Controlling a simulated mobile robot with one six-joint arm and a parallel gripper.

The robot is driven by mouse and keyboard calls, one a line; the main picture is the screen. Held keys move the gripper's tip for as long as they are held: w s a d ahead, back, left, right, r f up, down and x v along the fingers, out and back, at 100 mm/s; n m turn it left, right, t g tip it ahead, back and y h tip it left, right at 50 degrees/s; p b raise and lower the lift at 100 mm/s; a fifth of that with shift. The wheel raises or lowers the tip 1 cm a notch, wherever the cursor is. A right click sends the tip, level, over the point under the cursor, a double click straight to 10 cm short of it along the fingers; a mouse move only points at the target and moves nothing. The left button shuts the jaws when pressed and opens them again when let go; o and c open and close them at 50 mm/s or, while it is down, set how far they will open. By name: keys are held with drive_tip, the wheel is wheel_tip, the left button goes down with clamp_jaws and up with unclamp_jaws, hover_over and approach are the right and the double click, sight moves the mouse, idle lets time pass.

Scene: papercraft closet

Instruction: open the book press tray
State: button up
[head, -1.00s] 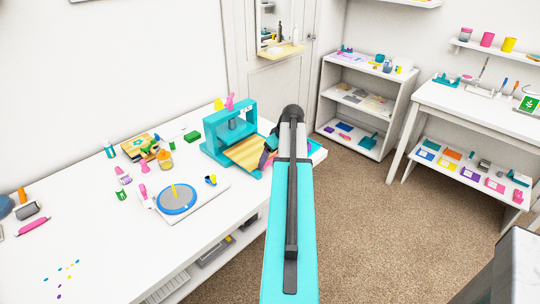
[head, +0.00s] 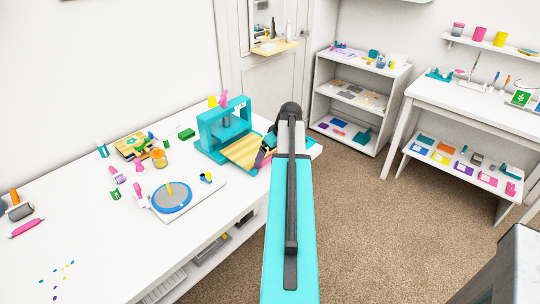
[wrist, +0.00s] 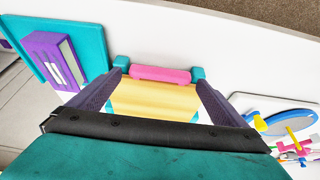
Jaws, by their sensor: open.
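The book press (head: 210,131) is a teal frame on the white table, left of my arm in the head view. Its yellow wooden tray (head: 241,152) lies at the frame's base and reaches out at the front. In the wrist view the tray (wrist: 155,101) shows between my fingers, with a pink bar handle (wrist: 160,74) held by teal end brackets at its edge. My gripper (wrist: 160,80) is open, its two dark purple fingers spread on either side of the tray and handle. In the head view my gripper (head: 264,155) is beside the tray's front end, partly hidden by my arm.
A blue round turntable (head: 171,197) on a white board lies left of the press. A teal mat with a purple box (wrist: 58,60) lies on the other side of my gripper. Small bottles and tools stand farther left. Shelves (head: 357,101) stand beyond, with carpet between.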

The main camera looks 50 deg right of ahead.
drive_tip(key=shift+r, duration=0.1)
drive_tip(key=b+v, duration=0.2)
drive_tip(key=v, duration=1.1)
drive_tip(key=shift+r, duration=0.25)
drive_tip(key=shift+s, duration=0.1)
idle(0.4)
drive_tip(key=shift+f, duration=0.1)
